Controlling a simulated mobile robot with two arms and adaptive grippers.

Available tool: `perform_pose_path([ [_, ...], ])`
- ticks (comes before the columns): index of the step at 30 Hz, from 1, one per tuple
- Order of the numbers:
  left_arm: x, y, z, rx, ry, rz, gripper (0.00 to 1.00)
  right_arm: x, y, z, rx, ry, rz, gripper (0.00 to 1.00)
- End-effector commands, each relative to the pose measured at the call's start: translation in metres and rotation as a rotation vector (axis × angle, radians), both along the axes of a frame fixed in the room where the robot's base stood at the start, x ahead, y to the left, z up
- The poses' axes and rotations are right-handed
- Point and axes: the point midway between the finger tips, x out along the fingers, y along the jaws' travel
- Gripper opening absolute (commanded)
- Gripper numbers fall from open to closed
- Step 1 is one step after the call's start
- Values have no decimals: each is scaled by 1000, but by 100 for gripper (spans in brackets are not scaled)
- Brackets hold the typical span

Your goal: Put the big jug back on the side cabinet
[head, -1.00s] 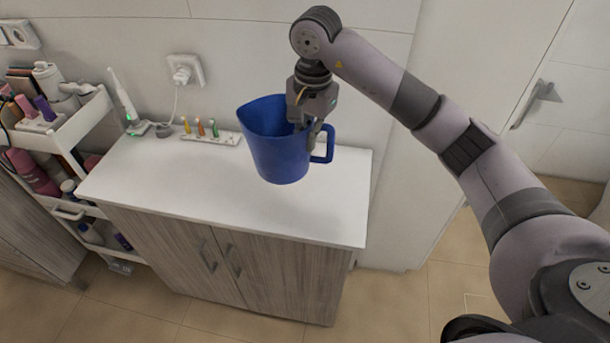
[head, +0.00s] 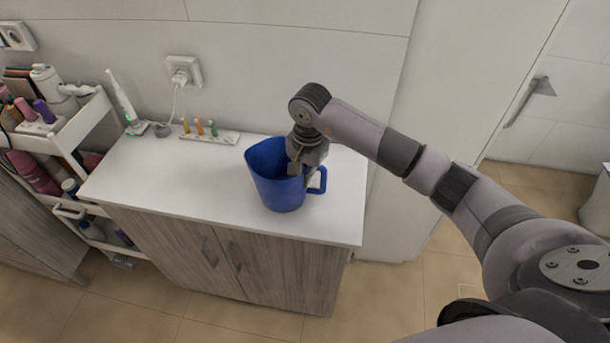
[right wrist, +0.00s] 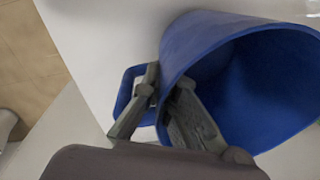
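The big blue jug (head: 277,185) is upright over the right part of the side cabinet's white top (head: 190,185). Its base appears to be at the top surface, but I cannot tell whether it touches. Its handle points right. My right gripper (head: 303,168) comes down from above at the jug's rim on the handle side. In the right wrist view, my right gripper (right wrist: 168,92) has one finger inside the jug (right wrist: 190,45) and one outside, between wall and handle, clamping the wall. My left gripper is not in view.
A row of small brush heads in a white holder (head: 210,137) and an electric toothbrush (head: 122,100) stand along the cabinet's back edge. A white cart (head: 75,135) with cosmetics stands at left. The cabinet top left of the jug is clear.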

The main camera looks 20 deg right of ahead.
Motion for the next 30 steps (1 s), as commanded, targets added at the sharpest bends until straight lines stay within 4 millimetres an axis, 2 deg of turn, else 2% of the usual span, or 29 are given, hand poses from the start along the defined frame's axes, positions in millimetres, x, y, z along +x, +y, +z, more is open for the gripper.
perform_pose_path([
  [3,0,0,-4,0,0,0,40,1,0,-2,0,-2,0,0],
  [14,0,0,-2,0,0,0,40,0,0,-1,0,0,0,24],
  [25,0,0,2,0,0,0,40,0,0,3,0,0,-1,25],
  [26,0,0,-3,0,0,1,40,1,0,3,0,-2,0,25],
  [30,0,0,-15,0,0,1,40,1,-2,23,-1,-8,1,25],
])
